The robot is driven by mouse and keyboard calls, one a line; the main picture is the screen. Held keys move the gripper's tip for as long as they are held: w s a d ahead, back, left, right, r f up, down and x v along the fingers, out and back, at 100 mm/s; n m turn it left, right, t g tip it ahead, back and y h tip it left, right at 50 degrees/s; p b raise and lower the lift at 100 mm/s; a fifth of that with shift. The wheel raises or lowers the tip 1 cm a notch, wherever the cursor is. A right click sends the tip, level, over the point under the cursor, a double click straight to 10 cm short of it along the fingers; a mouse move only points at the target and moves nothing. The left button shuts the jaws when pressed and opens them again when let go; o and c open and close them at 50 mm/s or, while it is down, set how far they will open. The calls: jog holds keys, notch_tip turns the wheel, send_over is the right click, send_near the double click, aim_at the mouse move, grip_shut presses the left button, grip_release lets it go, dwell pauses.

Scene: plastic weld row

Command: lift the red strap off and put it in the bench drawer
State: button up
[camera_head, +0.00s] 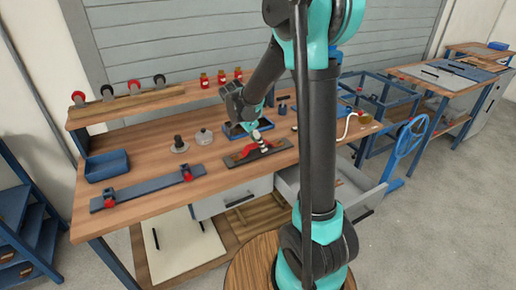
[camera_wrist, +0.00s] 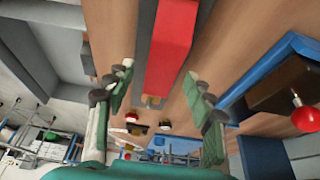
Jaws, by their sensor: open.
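The red strap (camera_head: 250,150) lies across a dark flat piece (camera_head: 236,160) on the wooden bench (camera_head: 150,205). In the wrist view the red strap (camera_wrist: 174,45) runs along the top middle, over the grey piece. My gripper (camera_head: 260,131) is just above the strap; its fingers (camera_wrist: 157,84) are spread apart, one towards each side of the strap, with nothing held. Contact cannot be told. The bench has a drawer pulled open (camera_head: 350,212) at the right, partly hidden behind my arm, and a shut drawer (camera_head: 233,198) to its left.
A blue tray (camera_head: 245,129) stands just behind the strap. A long blue-grey bar with red clamps (camera_head: 148,190) lies at the left front, near a blue bin (camera_head: 107,166). A blue handwheel (camera_head: 408,137) is at right.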

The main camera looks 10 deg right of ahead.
jog(key=shift+f, duration=0.25)
dwell(0.3)
jog(key=shift+c, duration=0.3)
grip_shut()
